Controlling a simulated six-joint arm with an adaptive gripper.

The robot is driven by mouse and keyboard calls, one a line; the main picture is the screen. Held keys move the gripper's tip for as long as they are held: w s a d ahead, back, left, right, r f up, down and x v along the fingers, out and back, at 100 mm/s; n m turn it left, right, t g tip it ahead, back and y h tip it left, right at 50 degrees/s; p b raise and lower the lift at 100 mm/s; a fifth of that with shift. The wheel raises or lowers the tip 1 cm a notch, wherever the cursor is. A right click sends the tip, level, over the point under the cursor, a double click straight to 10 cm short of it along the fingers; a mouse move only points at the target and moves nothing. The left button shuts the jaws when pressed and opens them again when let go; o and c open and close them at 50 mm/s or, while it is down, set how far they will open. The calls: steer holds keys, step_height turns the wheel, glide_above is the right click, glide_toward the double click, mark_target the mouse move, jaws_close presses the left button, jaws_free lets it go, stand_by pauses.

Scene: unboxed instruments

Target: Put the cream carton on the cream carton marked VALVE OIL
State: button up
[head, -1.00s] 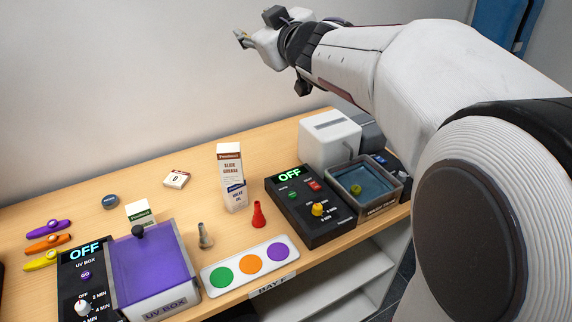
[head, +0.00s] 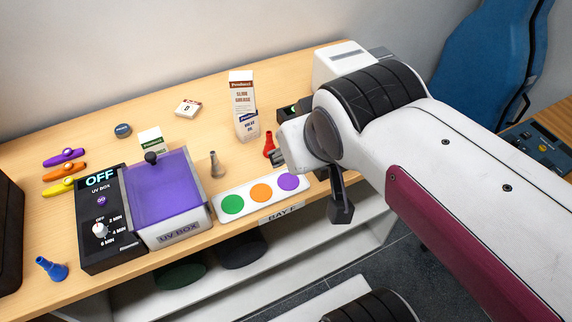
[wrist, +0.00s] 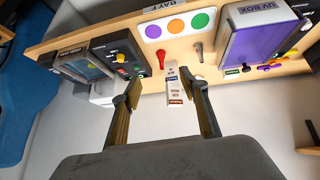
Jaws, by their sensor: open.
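The cream carton with a brown band, marked SLIDE GREASE (head: 242,92), is upright in the middle of the table. Below it shows the cream carton with a blue band, marked VALVE OIL (head: 247,129). The upper one appears to rest on the lower one, roughly in line. Both show end-on in the wrist view, the brown-banded carton (wrist: 174,98) nearer the camera. My gripper (wrist: 165,84) is open and empty, with the cartons beyond its fingers and apart from them. In the head view my wrist hides most of the gripper, right of the cartons.
A UV box (head: 165,195) with a purple lid stands front left, a green-banded carton (head: 151,138) behind it. A colour-dot plate (head: 262,194), a grey cone (head: 216,164) and a red cone (head: 269,144) are near the front. A small flat box (head: 187,107) lies behind left.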

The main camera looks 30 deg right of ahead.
steer(key=s+a+f+g+y, duration=0.1)
steer(key=s+a+f, duration=0.2)
steer(key=s, duration=0.2)
steer(key=shift+s+a+f+g, duration=0.2)
steer(key=shift+s+f+g, duration=0.05)
steer(key=shift+s+g, duration=0.1)
stand_by(0.9)
